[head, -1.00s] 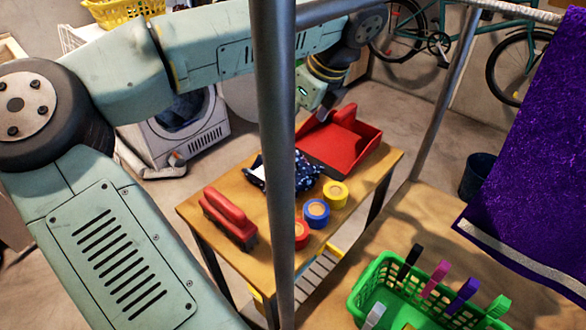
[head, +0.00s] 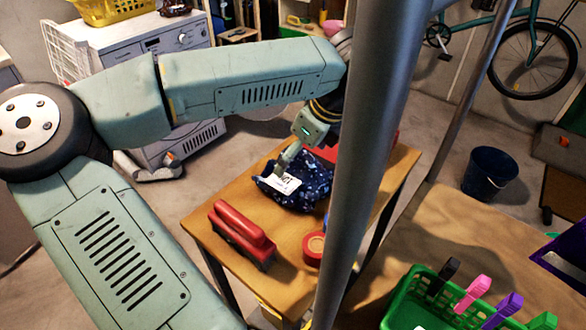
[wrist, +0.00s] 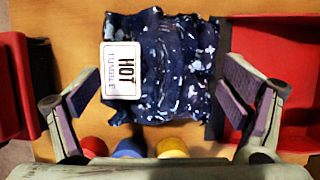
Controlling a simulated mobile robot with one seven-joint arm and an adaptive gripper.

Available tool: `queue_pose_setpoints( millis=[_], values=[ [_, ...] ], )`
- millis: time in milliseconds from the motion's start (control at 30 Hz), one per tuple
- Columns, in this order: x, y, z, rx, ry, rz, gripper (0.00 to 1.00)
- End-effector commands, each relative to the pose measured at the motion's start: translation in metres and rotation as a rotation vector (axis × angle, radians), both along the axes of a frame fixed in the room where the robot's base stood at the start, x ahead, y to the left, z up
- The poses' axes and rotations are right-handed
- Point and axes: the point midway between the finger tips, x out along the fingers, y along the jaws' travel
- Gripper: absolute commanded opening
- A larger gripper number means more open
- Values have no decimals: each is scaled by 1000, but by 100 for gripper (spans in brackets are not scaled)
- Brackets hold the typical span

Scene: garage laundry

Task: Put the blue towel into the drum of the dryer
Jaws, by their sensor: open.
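The blue towel (head: 310,187), dark navy with pale spots, lies bunched on the small wooden table. Its white label (wrist: 121,70) reads "HOT TUMBLE" in the wrist view. My gripper (head: 285,163) is above the towel. In the wrist view my gripper (wrist: 163,88) is open, one finger on each side of the towel (wrist: 178,65), with nothing clamped. I cannot tell whether the fingertips touch the table. A grey front-loading machine (head: 185,36), apparently the dryer, stands at the back left; my arm hides its drum opening.
A red-handled brush (head: 240,232) and tape rolls (head: 314,247) share the wooden table (head: 205,240). A red dustpan (wrist: 290,110) lies close right of the towel. A grey post (head: 375,150) stands in front. A green basket (head: 400,312) is at lower right.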

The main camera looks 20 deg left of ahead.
Motion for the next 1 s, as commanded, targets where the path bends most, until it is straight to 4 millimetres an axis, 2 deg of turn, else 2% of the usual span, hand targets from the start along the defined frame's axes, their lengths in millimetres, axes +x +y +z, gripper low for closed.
queue_pose_setpoints(
  millis=[133,433,1000],
  values=[
    [-4,-2,-9,-1,0,1,92],
    [-5,-2,-11,-1,-1,3,92],
    [-5,-2,-11,0,-1,3,54]
  ],
)
